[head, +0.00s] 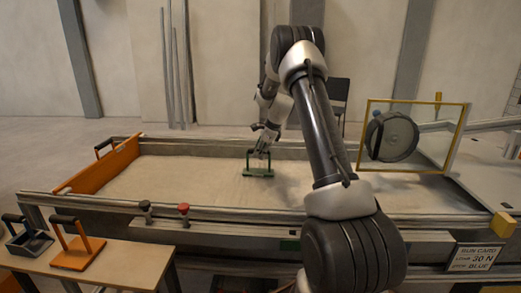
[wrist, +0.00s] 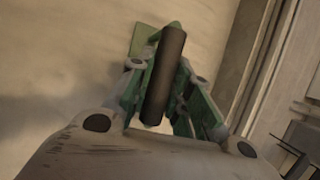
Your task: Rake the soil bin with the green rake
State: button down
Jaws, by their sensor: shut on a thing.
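The green rake (head: 258,172) stands in the soil bin (head: 130,180), near the middle of the sand in the head view. Its flat green foot is at the sand; whether it presses in I cannot tell. My gripper (head: 263,150) is above it, shut on its handle. In the wrist view, the rake's dark handle (wrist: 164,75) lies between the fingers of my gripper (wrist: 160,100), with a green plate (wrist: 144,40) beyond it. The sand looks mostly smooth, with uneven patches right of the rake. The rake's lower edge is hidden in the wrist view.
An orange end board (head: 105,165) closes the bin's left end. A wheel (head: 391,137) behind a yellow-framed clear panel stands at the right. The front table (head: 125,255) holds an orange tool (head: 78,250) and a grey tool (head: 28,242). A red knob (head: 183,209) sits on the front rail.

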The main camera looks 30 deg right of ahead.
jog(key=s+a, duration=0.7)
jog(key=s, duration=0.3)
jog(key=s+a, duration=0.6)
jog(key=s, duration=0.4)
notch_tip(320, 180, up, 12)
jog(key=shift+w+a+f, duration=0.15)
jog(key=shift+w, duration=0.05)
dwell(0.6)
